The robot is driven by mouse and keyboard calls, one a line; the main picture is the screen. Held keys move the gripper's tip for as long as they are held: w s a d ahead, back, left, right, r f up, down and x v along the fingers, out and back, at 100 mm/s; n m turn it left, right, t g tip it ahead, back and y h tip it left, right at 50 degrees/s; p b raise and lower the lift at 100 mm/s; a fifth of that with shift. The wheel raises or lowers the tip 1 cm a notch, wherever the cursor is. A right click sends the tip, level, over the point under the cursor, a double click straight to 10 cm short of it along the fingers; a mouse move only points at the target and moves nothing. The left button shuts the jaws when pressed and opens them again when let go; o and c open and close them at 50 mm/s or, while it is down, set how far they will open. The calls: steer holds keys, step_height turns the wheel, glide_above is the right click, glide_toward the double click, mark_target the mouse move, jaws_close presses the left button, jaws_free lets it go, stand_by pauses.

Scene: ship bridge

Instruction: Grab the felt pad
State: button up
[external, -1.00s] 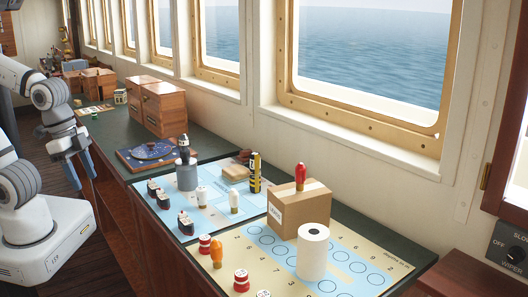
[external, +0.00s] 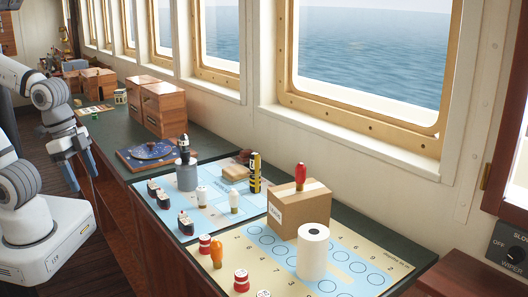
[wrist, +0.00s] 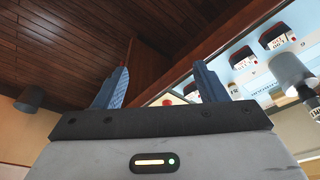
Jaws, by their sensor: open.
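I cannot pick out the felt pad with certainty. A small tan block (external: 237,172) lies at the back of the blue chart board in the external view and may be it. A dark reddish-brown piece (external: 243,156) sits just behind it. My gripper (external: 79,172) hangs at the left, beside the counter's front edge and well apart from both pieces. Its two blue fingers are spread and empty, and they also show in the wrist view (wrist: 160,82). The tan block is not clearly seen in the wrist view.
On the blue board (external: 212,212) stand a grey cylinder (external: 187,176), black-and-white pieces and a yellow-black post (external: 255,173). A cardboard box (external: 299,212) and white roll (external: 313,252) stand nearer.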

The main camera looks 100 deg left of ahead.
steer(key=w+a+r+n+y+p, duration=0.1)
steer(key=w+a+r+n, duration=0.1)
steer(key=w+a, duration=0.4)
steer(key=w+a+r+n+p, duration=0.1)
steer(key=w+a+r, duration=0.15)
steer(key=w, duration=0.65)
steer(key=n+y+p, duration=0.2)
steer(key=n+p, duration=0.1)
steer(key=n, duration=0.4)
glide_above(244, 151)
steer(key=s+d, duration=0.1)
steer(key=d, duration=0.1)
steer(key=f, duration=1.3)
steer(key=shift+s+a+f, duration=0.15)
steer(key=shift+s, duration=0.05)
steer(key=shift+a+p+x, duration=0.2)
steer(key=shift+p+x, duration=0.45)
steer(key=shift+x, duration=1.25)
steer(key=shift+a+p+x, duration=0.25)
steer(key=shift+p+x, duration=0.35)
steer(key=shift+x, duration=1.3)
steer(key=shift+s, duration=0.15)
steer(key=shift+c, duration=0.2)
steer(key=c, duration=1)
